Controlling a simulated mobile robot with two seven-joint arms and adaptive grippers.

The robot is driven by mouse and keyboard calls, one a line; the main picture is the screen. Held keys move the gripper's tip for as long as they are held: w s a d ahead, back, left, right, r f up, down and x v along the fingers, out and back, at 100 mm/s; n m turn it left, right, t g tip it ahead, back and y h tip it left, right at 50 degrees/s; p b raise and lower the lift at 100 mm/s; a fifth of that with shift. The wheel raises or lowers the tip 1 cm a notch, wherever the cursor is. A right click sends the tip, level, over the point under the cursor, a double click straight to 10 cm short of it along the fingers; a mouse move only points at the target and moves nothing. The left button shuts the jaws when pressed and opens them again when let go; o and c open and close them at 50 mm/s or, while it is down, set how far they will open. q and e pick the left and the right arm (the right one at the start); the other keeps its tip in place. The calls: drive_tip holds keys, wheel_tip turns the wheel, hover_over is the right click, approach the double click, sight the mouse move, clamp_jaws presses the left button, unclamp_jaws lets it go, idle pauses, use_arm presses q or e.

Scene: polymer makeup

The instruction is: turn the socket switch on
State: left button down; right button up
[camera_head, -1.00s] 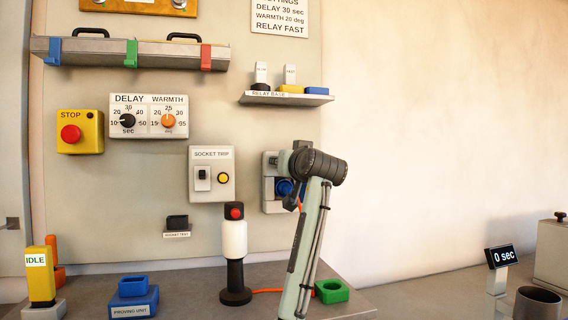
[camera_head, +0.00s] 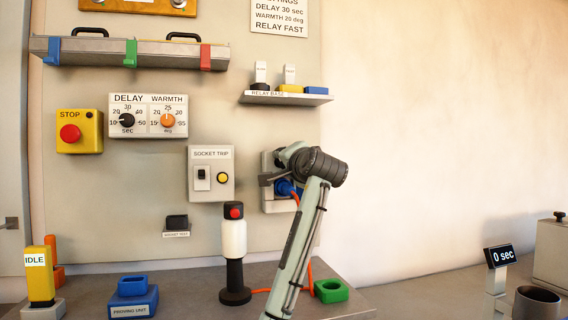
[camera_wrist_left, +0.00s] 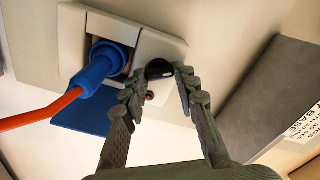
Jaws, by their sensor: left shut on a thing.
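The wall socket (camera_head: 268,203) is a pale plate at the right of the panel, partly hidden by my arm. A blue plug (camera_wrist_left: 97,68) with an orange cable sits in it; the plug also shows in the head view (camera_head: 287,188). Beside the plug is the black socket switch (camera_wrist_left: 158,69), with a small red spot just below it. My left gripper (camera_wrist_left: 160,82) has its fingers on either side of this switch and is shut on it. It also shows at the socket in the head view (camera_head: 270,178). My right gripper is not in view.
A socket trip box (camera_head: 211,188) is left of the socket, and a relay shelf (camera_head: 290,100) is above it. A white and black cylinder with a red top (camera_head: 234,240) and a green holder (camera_head: 331,291) stand on the bench below.

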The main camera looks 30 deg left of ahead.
use_arm(q)
drive_tip(key=m, duration=0.6)
drive_tip(key=shift+m, duration=0.3)
idle(0.4)
drive_tip(key=c, duration=1.2)
unclamp_jaws()
drive_tip(key=shift+o, duration=0.2)
drive_tip(key=v, duration=1.2)
drive_tip(key=shift+f, duration=0.1)
